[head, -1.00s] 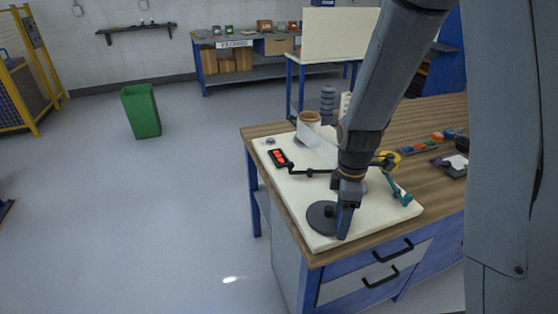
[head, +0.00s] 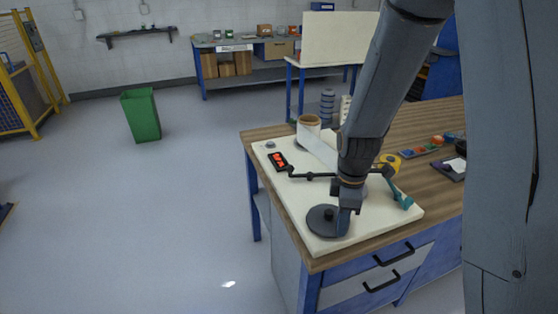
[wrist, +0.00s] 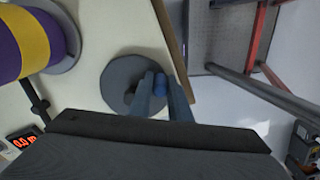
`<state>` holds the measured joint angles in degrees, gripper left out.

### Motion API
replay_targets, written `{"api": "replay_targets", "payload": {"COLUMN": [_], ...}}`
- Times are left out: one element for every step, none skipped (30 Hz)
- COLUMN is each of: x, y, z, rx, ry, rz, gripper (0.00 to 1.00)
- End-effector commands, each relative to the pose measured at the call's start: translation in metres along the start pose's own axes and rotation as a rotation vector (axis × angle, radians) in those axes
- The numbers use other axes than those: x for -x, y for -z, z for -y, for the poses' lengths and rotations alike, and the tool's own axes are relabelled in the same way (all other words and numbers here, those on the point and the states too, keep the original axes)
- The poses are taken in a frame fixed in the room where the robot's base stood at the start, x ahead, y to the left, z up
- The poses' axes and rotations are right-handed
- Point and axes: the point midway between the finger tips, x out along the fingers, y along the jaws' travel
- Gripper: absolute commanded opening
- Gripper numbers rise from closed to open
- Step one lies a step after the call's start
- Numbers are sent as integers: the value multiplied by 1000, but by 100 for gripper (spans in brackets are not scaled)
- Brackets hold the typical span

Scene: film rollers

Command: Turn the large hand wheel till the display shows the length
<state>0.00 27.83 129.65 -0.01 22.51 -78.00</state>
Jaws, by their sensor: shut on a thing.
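The large hand wheel (head: 321,219) is a dark grey disc flat on the cream board (head: 318,245), near its front edge; it also shows in the wrist view (wrist: 119,72). My gripper (head: 342,231) is over the wheel's right side. In the wrist view my gripper (wrist: 163,88) is shut on a blue crank handle (wrist: 160,82) near the rim. The display (head: 279,162) is a small black box with red digits at the board's far left. It shows again in the wrist view (wrist: 23,142), reading something like 0.0, not clearly legible.
A roll of white film (head: 309,126) stands at the back of the board, its strip running behind my arm. A black rod (head: 312,176) crosses the board. A purple and yellow roll (wrist: 36,42) stands near the wheel. Small colored parts (head: 421,149) lie right.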

Motion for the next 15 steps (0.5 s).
{"api": "replay_targets", "payload": {"x": [0,0,0,0,0,0,0,0,0,0,0,0,0,0,0], "y": [0,0,0,0,0,0,0,0,-1,-2,-2,-4,-5,-7,-9], "z": [0,0,0,0,0,0,0,0,-1,-2,-3,-5,-7,-9,-12], "rx": [0,0,0,0,0,0,0,0,-1,-1,-1,-2,-2,-2,-2], "ry": [0,0,0,0,0,0,0,0,0,0,-1,-1,-1,-1,-2], "rz": [0,0,0,0,0,0,0,0,0,0,0,0,0,0,0], "gripper": [6,6,6,6,6,6,6,6,6,6,6,6,6,6,6]}}
